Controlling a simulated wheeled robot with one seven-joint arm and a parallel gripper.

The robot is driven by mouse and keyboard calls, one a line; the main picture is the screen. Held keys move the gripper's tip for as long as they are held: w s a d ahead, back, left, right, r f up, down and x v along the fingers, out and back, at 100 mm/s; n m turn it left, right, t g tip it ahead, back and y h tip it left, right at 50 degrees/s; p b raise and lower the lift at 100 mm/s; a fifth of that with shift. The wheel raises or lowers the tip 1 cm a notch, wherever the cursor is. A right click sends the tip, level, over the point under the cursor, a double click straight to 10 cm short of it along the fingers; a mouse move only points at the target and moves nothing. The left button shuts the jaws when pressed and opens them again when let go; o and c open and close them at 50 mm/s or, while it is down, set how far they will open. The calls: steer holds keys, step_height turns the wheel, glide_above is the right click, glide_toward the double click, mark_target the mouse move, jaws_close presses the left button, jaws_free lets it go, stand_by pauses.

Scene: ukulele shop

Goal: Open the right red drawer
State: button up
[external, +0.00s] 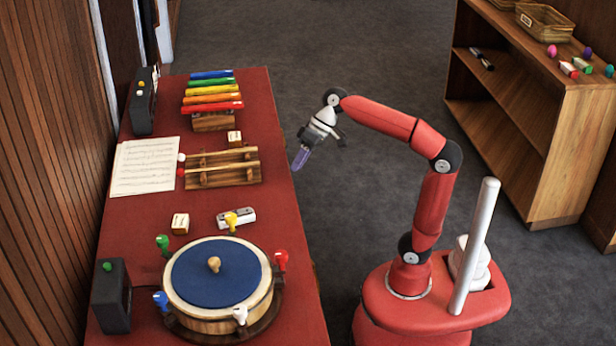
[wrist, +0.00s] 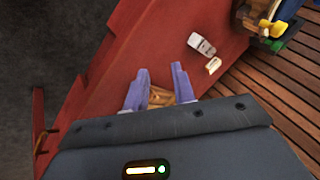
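My gripper (external: 298,163) hangs beside the floor-side edge of the red table (external: 140,225), pointing down and apart from it. In the wrist view its two purple fingers (wrist: 160,69) are spread apart with nothing held between them. No drawer can be made out clearly in the external view; the table's floor-side face is mostly hidden. In the wrist view a narrow red panel (wrist: 38,115) stands out at the left, past the table's edge. It may be a drawer front, but I cannot tell for sure.
On the table are a wooden rack (external: 222,172), a coloured xylophone (external: 212,93), sheet music (external: 145,166), a harmonica (external: 245,214) and a blue-topped drum (external: 205,285). A wooden shelf (external: 555,120) stands at the right. Open grey floor (external: 345,190) lies between it and the table.

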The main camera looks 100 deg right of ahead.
steer(key=w+d+m+t+b, duration=0.25)
steer(key=d+m+t, duration=0.35)
steer(key=d, duration=1.9)
steer(key=s+d+f+m+t+h, duration=0.1)
steer(key=s+d+m+t+h, duration=0.15)
steer(key=s+d, duration=0.55)
steer(key=s+d+f+m+t+h, duration=0.1)
steer(key=s+d+f+m, duration=0.15)
steer(key=d, duration=1.05)
step_height(320, 180, down, 16)
steer(key=shift+g+y, duration=0.25)
steer(key=shift+g, duration=0.1)
steer(key=shift+a+f+x, duration=0.15)
steer(key=shift+x, duration=1.2)
steer(key=shift+a+f+x, duration=0.1)
steer(key=shift+a+x, duration=0.05)
steer(key=shift+x, duration=1.2)
steer(key=shift+a+f+x, duration=0.15)
steer(key=shift+x, duration=1.2)
steer(key=shift+s, duration=0.1)
jaws_close()
